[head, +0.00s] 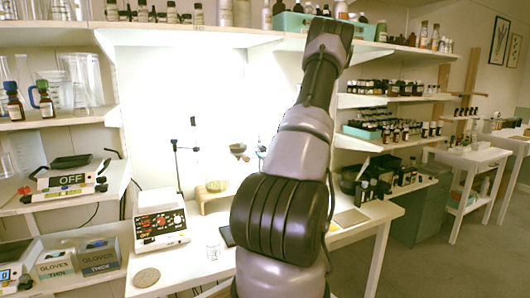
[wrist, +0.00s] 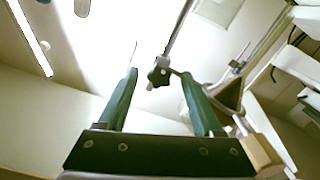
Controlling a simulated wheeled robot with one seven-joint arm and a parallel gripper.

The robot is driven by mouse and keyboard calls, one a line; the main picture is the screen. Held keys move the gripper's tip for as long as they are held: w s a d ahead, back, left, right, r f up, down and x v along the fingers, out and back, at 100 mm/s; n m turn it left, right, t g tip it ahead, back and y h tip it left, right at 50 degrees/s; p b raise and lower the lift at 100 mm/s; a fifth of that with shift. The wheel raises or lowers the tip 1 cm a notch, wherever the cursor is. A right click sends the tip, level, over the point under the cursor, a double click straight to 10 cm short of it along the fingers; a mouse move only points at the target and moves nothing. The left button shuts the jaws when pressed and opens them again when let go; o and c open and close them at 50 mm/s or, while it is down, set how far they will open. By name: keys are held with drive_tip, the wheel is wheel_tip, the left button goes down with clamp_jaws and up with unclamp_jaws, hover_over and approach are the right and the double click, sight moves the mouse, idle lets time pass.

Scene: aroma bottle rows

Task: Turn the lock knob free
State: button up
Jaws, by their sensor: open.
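The dark star-shaped lock knob (wrist: 157,77) shows in the wrist view on a clamp at a slanting metal rod (wrist: 178,30). My gripper (wrist: 160,73) has two green fingers, spread apart, with the knob in line with the gap between their tips. Neither finger clearly presses on it; I cannot tell whether the tips reach past it. In the head view my arm hides my gripper, and I cannot make out the knob.
On the white bench stand a control box with red displays (head: 161,224), a glass flask (head: 216,172) on a wooden stand and a thin upright with a dark clamp (head: 176,150). A round cork mat (head: 147,277) lies at the front. Bottle-filled shelves (head: 385,96) are at right.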

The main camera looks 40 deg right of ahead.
drive_tip(key=shift+w+d, duration=0.1)
drive_tip(key=shift+w, duration=0.35)
clamp_jaws()
